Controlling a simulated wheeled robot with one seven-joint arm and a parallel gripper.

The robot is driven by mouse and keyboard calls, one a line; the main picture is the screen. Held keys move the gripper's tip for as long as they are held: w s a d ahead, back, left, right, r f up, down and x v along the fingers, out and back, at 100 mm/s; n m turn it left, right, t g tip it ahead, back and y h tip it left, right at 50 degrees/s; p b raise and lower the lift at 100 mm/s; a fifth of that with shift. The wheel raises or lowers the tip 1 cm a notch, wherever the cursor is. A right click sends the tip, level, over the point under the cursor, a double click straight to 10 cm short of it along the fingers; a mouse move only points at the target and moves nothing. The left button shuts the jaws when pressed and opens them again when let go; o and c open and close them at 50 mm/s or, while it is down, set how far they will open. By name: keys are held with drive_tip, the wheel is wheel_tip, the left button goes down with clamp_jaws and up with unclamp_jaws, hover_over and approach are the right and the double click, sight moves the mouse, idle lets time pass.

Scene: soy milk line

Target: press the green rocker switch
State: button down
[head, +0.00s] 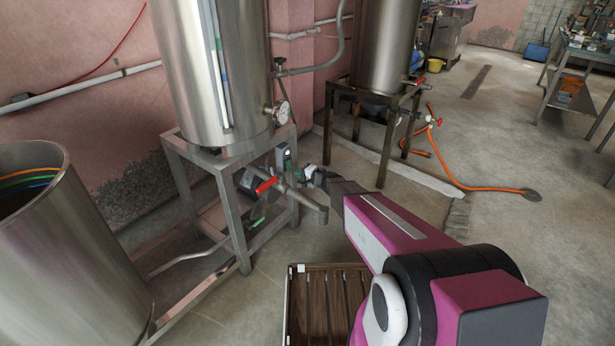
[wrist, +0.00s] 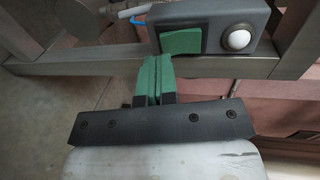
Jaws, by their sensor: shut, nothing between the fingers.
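The green rocker switch (wrist: 181,41) sits in a dark grey box on a metal frame bar in the wrist view. A round white button or lamp (wrist: 236,39) is beside it on the same box. My gripper (wrist: 153,62) has green fingertips held together, with nothing between them. The tips are just below and left of the switch in the picture; I cannot tell whether they touch the box. In the head view the switch box (head: 283,156) is on the tank stand, and my gripper (head: 308,174) is close to its right side. The switch face is hidden there.
A steel tank (head: 200,80) stands on a metal frame (head: 237,215), with a red-handled valve (head: 265,186) and a pipe by my gripper. A second tank (head: 383,45) is behind. A slatted wooden rack (head: 325,305) is on the floor. Open floor lies right.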

sight(287, 169)
drive_tip(key=shift+x, duration=1.8)
